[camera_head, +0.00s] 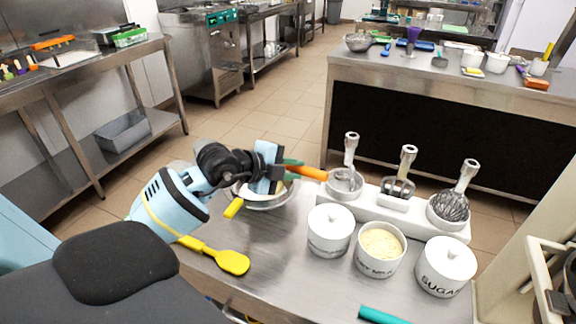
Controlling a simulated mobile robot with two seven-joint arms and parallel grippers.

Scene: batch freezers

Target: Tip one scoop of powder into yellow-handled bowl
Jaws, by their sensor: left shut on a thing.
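My left gripper (290,168) is shut on an orange-handled tool (313,173). The handle sticks out to the right; the tool's other end is hidden, so I cannot tell whether it carries powder. The gripper is over a metal bowl (266,205) with a yellow handle (234,208), and it covers much of the bowl's inside. An open white canister (376,263) holds pale yellow powder (381,243) and stands to the right on the steel table (290,263). My right gripper is not in view.
A teal handle (382,315) lies at the front edge.

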